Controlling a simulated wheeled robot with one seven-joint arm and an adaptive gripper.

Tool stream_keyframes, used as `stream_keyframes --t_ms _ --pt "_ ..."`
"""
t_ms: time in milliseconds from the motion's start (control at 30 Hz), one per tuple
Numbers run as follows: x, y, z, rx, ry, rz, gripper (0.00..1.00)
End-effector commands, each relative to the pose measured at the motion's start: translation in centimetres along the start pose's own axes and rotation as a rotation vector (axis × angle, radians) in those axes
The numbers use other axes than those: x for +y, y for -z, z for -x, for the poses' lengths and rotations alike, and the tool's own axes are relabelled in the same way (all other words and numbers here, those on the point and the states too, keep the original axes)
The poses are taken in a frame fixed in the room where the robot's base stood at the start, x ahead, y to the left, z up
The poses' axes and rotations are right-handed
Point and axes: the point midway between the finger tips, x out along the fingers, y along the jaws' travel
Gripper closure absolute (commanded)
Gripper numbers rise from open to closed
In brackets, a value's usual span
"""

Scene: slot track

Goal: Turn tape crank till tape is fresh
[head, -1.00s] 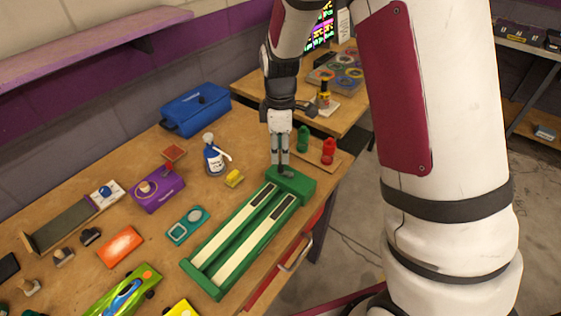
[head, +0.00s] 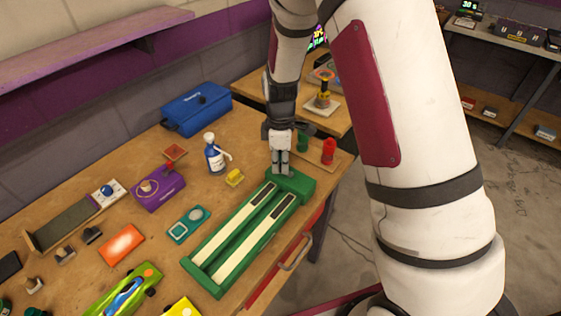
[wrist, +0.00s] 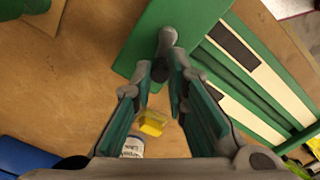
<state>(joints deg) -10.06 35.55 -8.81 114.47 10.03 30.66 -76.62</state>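The green tape unit (head: 207,277) is a long frame on the bench with two cream tape strips (head: 232,248), each with a dark patch (head: 283,205) near the block end. It also shows in the wrist view (wrist: 144,35). The grey crank (wrist: 167,38) sits on that green end block; its dark handle stands between my fingertips. My gripper (head: 282,172) points down over the block, and in the wrist view its fingers (wrist: 162,72) close in on both sides of the handle. In the head view the crank is mostly hidden by my gripper.
Red (head: 328,151) and green (head: 303,142) pegs stand close behind my gripper. A blue case (head: 197,109) is at the back.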

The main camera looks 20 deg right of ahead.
Motion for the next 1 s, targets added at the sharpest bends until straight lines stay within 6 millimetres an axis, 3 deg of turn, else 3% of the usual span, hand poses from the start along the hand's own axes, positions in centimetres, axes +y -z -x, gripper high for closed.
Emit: stream_keyframes --t_ms 467,1000 --pt "0.3 -0.1 0.0 0.000 0.000 -0.112 1.00" --pt "1.5 -0.8 0.0 0.001 -0.001 -0.593 1.00"
